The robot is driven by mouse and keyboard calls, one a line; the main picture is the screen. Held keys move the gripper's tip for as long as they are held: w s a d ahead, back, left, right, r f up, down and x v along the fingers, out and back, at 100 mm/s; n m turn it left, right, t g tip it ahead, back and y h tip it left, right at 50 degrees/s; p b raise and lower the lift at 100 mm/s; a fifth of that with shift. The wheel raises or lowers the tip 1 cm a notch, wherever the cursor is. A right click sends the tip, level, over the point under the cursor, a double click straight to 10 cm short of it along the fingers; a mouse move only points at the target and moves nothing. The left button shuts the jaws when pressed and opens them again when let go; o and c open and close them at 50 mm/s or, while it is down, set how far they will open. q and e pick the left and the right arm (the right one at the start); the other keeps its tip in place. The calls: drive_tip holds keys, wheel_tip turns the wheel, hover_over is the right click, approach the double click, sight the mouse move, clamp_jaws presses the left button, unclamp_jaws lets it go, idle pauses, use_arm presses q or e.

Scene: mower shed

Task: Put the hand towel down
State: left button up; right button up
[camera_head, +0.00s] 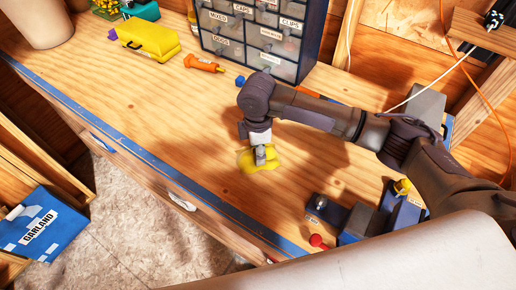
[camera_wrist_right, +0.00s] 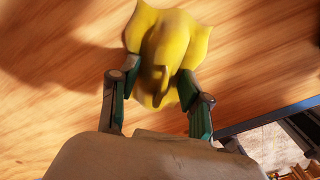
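The hand towel (camera_head: 250,164) is a bunched yellow cloth low over the wooden workbench, below my right gripper (camera_head: 262,153). In the right wrist view the hand towel (camera_wrist_right: 168,38) has a raised fold in its middle and corners spreading outward. The two fingers of my right gripper (camera_wrist_right: 158,74) flank the bunched cloth and appear to touch it on both sides, closed on it. I cannot tell whether the towel's underside rests on the bench. My left gripper is not in view.
Blue-grey blocks (camera_head: 362,222) and a red knob (camera_head: 318,241) are at the front right. The bench left of the towel is clear.

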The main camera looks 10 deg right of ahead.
wheel_tip(320, 180, up, 12)
drive_tip(key=b, duration=0.3)
drive_tip(key=shift+r, duration=0.2)
idle(0.3)
